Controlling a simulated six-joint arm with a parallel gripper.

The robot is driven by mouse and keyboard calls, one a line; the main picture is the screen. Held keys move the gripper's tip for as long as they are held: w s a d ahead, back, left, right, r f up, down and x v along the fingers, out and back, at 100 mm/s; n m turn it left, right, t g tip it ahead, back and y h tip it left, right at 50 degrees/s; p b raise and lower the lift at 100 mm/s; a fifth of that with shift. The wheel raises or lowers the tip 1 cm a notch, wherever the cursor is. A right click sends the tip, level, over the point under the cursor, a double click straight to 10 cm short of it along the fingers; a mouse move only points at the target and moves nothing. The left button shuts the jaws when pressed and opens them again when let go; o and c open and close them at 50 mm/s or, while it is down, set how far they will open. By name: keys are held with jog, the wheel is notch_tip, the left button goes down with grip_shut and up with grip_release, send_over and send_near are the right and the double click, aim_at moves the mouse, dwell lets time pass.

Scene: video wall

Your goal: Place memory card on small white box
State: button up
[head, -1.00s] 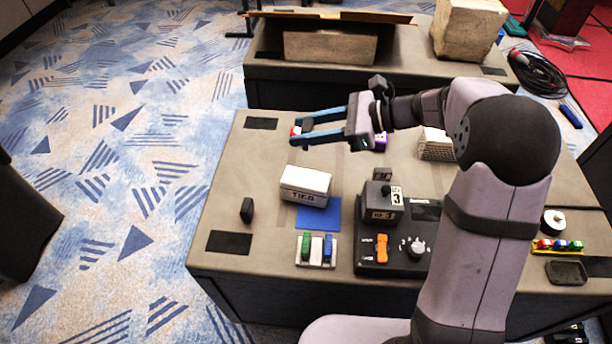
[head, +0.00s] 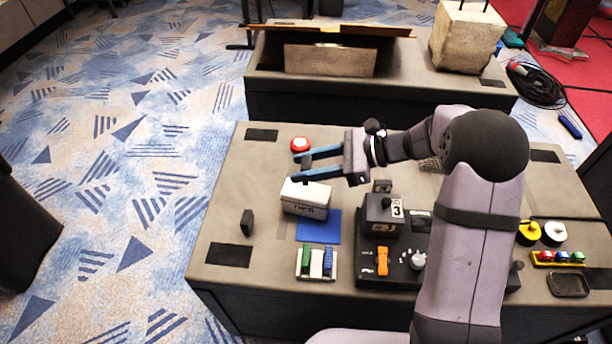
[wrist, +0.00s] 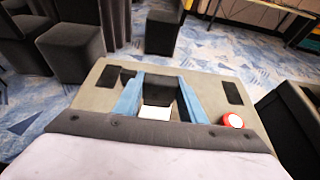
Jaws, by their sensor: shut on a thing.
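The small white box (head: 305,198) with dark lettering on its front stands on the table, left of centre. Its white top also shows in the wrist view (wrist: 155,113), low between the fingers. My gripper (head: 299,167), with blue fingers, is just above and behind the box in the head view, pointing left. It is shut on a small dark piece (head: 305,160), which appears to be the memory card. In the wrist view a dark shape (wrist: 160,90) spans the gap between the fingers (wrist: 161,78). The gap between card and box top is hard to judge.
A blue square (head: 318,227) lies beside the box, with a green and blue switch block (head: 316,262) in front. A black control box (head: 385,235) stands to the right. A red button (head: 300,144) is behind the gripper. A small black block (head: 247,222) stands left.

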jog(key=shift+f, duration=1.85)
jog(key=shift+f, duration=0.1)
jog(key=o, duration=1)
jog(key=shift+o, duration=0.2)
jog(key=shift+d, duration=0.15)
jog(key=b+v, duration=0.1)
jog(key=v, duration=1.1)
jog(key=shift+s, duration=0.1)
